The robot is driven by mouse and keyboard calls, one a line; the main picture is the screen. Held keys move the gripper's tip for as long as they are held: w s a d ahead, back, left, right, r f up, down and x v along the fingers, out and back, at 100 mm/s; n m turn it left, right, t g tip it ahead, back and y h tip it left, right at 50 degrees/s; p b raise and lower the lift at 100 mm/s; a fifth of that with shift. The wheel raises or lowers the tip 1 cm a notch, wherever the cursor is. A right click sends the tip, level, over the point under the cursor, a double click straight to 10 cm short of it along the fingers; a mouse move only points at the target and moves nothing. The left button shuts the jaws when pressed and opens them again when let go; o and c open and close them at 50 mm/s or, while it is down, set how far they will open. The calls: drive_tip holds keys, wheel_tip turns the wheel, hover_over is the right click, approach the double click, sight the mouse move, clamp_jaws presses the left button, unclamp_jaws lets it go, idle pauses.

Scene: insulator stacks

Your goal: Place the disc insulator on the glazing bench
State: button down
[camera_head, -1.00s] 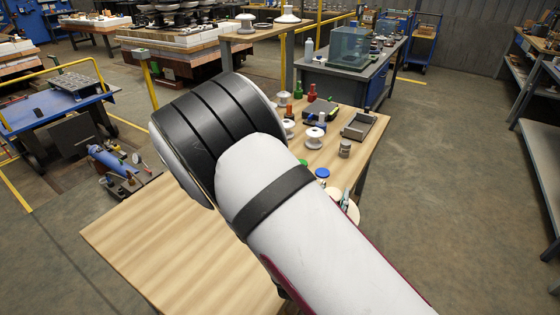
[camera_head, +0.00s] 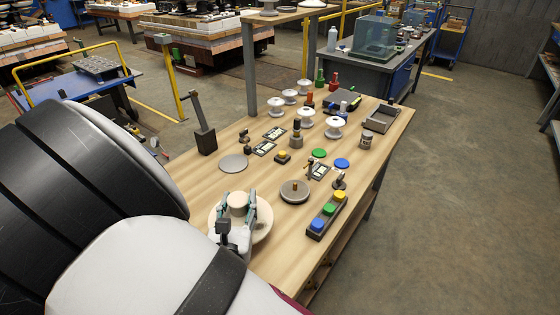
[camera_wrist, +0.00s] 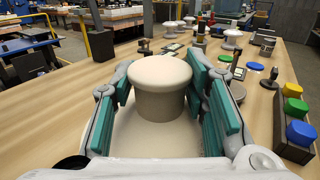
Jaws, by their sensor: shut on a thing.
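The cream disc insulator (camera_head: 262,229) with its round cap is at the near part of a wooden bench (camera_head: 290,255). My gripper (camera_head: 237,207) is shut on the cap, one finger on each side. In the wrist view the cap (camera_wrist: 160,88) stands upright between the teal finger pads of my gripper (camera_wrist: 162,75), and the wide disc below is partly hidden. I cannot tell whether the disc touches the wood or hangs just above it. No label shows which bench is the glazing bench.
Near the disc are a round grey plate (camera_head: 233,163), a grey turntable (camera_head: 295,191) and a button box (camera_head: 327,215). White insulators (camera_head: 334,127) and a grey tray (camera_head: 382,118) stand farther back. A lever post (camera_head: 204,128) rises at the left edge.

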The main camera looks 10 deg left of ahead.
drive_tip(key=shift+w+a+f, duration=0.8)
drive_tip(key=shift+w+a, duration=0.1)
drive_tip(key=shift+w, duration=1.55)
drive_tip(key=shift+w+a+f, duration=0.75)
drive_tip(key=shift+w+a, duration=0.1)
drive_tip(key=shift+w, duration=1.65)
drive_tip(key=shift+w+a+f, duration=0.8)
drive_tip(key=shift+w+a, duration=0.1)
drive_tip(key=shift+w, duration=1.55)
drive_tip(key=shift+f+b, duration=0.15)
drive_tip(key=shift+b, duration=0.15)
drive_tip(key=c, duration=0.9)
unclamp_jaws()
drive_tip(key=shift+f, duration=0.1)
drive_tip(key=shift+c, duration=0.2)
drive_tip(key=shift+s, duration=0.1)
drive_tip(key=s, duration=0.4)
drive_tip(key=s+d, duration=0.1)
drive_tip(key=s, duration=0.2)
drive_tip(key=s+d, duration=0.1)
drive_tip(key=s, duration=0.3)
drive_tip(key=shift+s+d, duration=0.2)
drive_tip(key=shift+s, duration=0.15)
